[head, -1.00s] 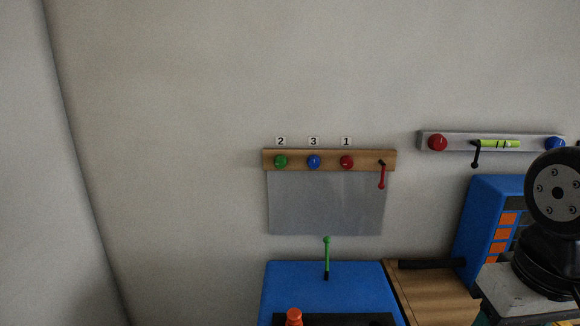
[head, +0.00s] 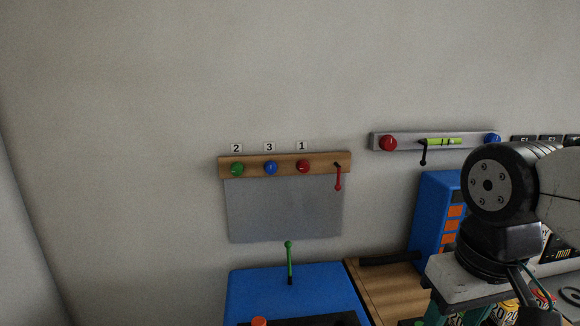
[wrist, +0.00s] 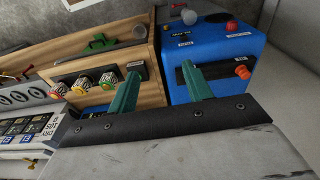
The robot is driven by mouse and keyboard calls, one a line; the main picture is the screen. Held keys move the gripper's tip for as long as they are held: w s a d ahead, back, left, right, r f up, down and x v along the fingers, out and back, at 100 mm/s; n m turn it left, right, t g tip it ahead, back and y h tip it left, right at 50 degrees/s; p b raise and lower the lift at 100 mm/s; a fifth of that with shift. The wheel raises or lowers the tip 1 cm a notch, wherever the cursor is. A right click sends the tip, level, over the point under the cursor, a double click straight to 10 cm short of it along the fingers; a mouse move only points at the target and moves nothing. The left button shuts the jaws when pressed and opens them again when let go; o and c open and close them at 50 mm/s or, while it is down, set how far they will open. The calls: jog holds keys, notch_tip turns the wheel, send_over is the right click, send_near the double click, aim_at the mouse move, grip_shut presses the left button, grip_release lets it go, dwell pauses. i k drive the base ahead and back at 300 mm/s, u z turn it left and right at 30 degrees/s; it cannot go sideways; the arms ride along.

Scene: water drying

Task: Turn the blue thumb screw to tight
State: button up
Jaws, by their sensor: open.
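Two blue knobs show in the head view, and I cannot tell by look which one is the thumb screw. One blue knob (head: 270,167) is on the wooden wall board (head: 220,166) under the label 3, between a green knob (head: 237,168) and a red knob (head: 304,166). The other blue knob (head: 492,139) is at the right end of the grey wall rail (head: 408,141). My gripper (wrist: 162,72) shows in the wrist view with two green fingers apart and nothing between them. It is away from both blue knobs, which are not seen in the wrist view.
A red lever (head: 338,180) hangs at the board's right end. A blue box with a green lever (head: 289,262) stands below. A red knob (head: 388,143) and black lever (head: 423,153) are on the rail. In the wrist view, a blue box (wrist: 231,80) and wooden panel lie beyond my fingers.

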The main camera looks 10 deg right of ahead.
aim_at(270, 167)
jog(key=z, duration=1.3)
jog(key=k, duration=0.8)
jog(key=u, duration=1.8)
jog(key=i, duration=0.5)
